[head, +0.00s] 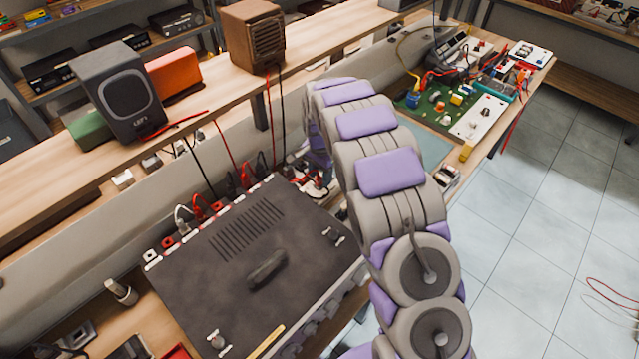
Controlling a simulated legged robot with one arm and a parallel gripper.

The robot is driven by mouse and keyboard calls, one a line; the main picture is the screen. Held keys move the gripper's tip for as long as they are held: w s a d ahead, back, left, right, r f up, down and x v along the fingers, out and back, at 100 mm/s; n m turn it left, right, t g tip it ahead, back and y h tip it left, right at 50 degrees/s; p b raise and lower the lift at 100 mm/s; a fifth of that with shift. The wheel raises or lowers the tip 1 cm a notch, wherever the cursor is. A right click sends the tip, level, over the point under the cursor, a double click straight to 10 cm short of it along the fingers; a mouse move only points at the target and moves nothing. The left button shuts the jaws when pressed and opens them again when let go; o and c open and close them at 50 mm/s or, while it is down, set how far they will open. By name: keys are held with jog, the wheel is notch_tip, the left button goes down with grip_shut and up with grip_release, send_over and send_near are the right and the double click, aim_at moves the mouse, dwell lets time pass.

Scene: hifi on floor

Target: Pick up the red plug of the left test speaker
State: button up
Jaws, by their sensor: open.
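The left test speaker (125,92) is a dark grey box with a round driver and a label on the shelf at the upper left. A red lead (176,124) lies on the shelf beside it, and a red wire hangs from the shelf edge towards the amplifier's rear. Red plugs (203,208) show at the rear edge of the dark amplifier (200,285); I cannot tell which one belongs to this speaker. My arm reaches past the amplifier's right side and bends down behind it. My gripper (314,182) is open near the amplifier's far corner, its fingers small and partly hidden.
A brown speaker (252,36) with red and black wires stands farther along the shelf (330,48). A red-orange box (173,72) sits between the speakers. A green circuit board (436,105) and instruments fill the bench at the upper right. The tiled floor (560,200) at right is mostly clear.

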jog(key=shift+a+f, duration=0.1)
jog(key=shift+f, duration=0.85)
jog(key=shift+a, duration=0.25)
jog(key=shift+d, duration=0.2)
jog(key=c, duration=0.7)
grip_shut()
